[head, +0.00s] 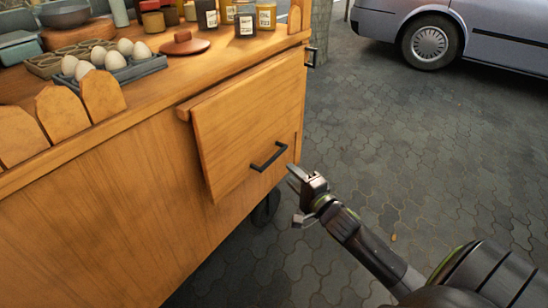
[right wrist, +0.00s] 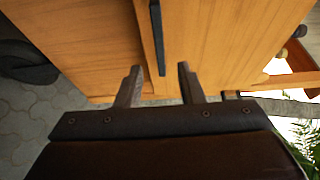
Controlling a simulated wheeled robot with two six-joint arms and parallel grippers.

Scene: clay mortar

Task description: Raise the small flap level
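The small flap (head: 240,128) is a light wooden panel on the side of the wooden cart. It hangs down, its lower edge tilted slightly away from the cart side. A black bar handle (head: 269,157) sits near its lower right; the handle also shows in the right wrist view (right wrist: 157,38). My right gripper (head: 293,195) is open and empty, just right of and below the handle in the head view. In the right wrist view the handle's near end lies between the lines of the two spread fingers. Contact cannot be told. My left gripper is not in view.
The cart top (head: 150,85) holds a tray of eggs (head: 120,72), several jars, bowls and a red-brown lid (head: 185,43). A cart wheel (head: 266,208) shows below the flap. Open paving (head: 400,140) lies to the right, with a parked car (head: 490,30) behind.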

